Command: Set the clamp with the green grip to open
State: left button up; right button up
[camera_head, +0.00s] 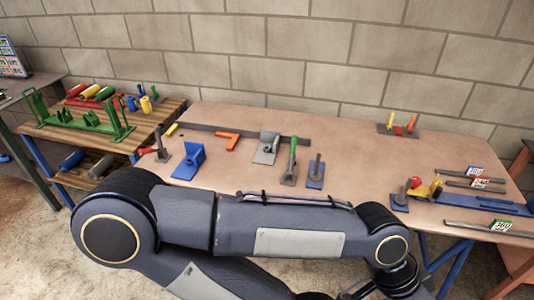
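The clamp with the green grip (293,153) stands near the middle of the brown table, behind my arm. Its green handle points up and leans slightly to the right over a grey base. The picture is too small to tell the state of its jaw. One of my arms crosses the foreground in front of the table, from the lower left to the right. No fingertips of either gripper show, and nothing is seen touching the clamp.
Close to the green-grip clamp are a grey clamp (266,148) on its left and a blue-based one (316,172) on its right. A red-handled clamp (161,148), a blue block (189,161) and an orange piece (229,139) lie further left. The table's centre right (350,150) is clear.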

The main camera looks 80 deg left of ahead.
aim_at(293, 154)
jog(key=u, duration=3.2)
